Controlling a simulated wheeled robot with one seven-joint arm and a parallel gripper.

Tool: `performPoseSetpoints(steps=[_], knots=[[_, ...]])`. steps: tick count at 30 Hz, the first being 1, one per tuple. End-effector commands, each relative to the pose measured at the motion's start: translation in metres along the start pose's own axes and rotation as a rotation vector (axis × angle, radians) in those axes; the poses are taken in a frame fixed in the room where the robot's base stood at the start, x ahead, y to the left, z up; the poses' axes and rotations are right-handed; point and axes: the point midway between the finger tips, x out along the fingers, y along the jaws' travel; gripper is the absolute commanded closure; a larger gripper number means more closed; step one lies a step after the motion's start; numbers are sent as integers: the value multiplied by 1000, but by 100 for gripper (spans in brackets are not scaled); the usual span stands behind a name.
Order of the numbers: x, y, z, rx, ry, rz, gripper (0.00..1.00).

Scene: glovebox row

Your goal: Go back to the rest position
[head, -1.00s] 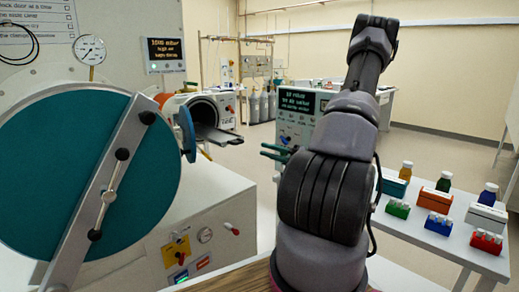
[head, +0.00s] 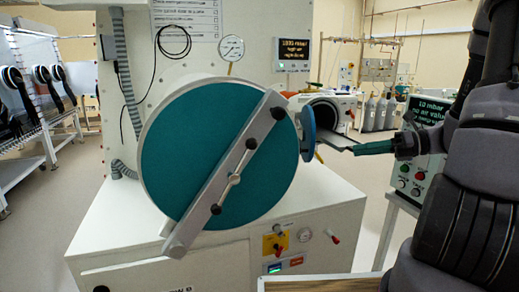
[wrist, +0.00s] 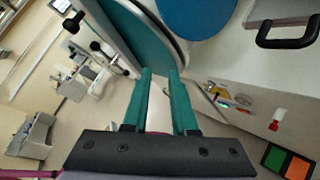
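My gripper (head: 358,149) is at the right of the head view, its green fingers pointing left near the small antechamber's tray. In the wrist view my gripper (wrist: 160,73) has its two green fingers apart, with nothing seen held between them. The large round teal door (head: 215,150) with its diagonal grey bar (head: 228,170) is shut and stands left of the gripper. The teal door's edge (wrist: 150,35) also shows beyond the fingertips in the wrist view.
The small antechamber (head: 325,112) stands open behind, its blue round door (head: 307,133) swung aside. A control box with a screen (head: 420,160) is partly hidden by my arm. The white cabinet (head: 270,225) fills the front. Open floor lies at left.

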Motion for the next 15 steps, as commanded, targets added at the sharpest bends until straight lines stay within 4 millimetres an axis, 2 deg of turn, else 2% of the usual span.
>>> performPoseSetpoints(steps=[1,6,11,15], knots=[[8,18,-1,-124,94,-10,74],[20,63,-14,-549,394,-26,74],[18,98,-20,-962,650,-28,74],[9,125,-19,-1331,854,-28,74]])
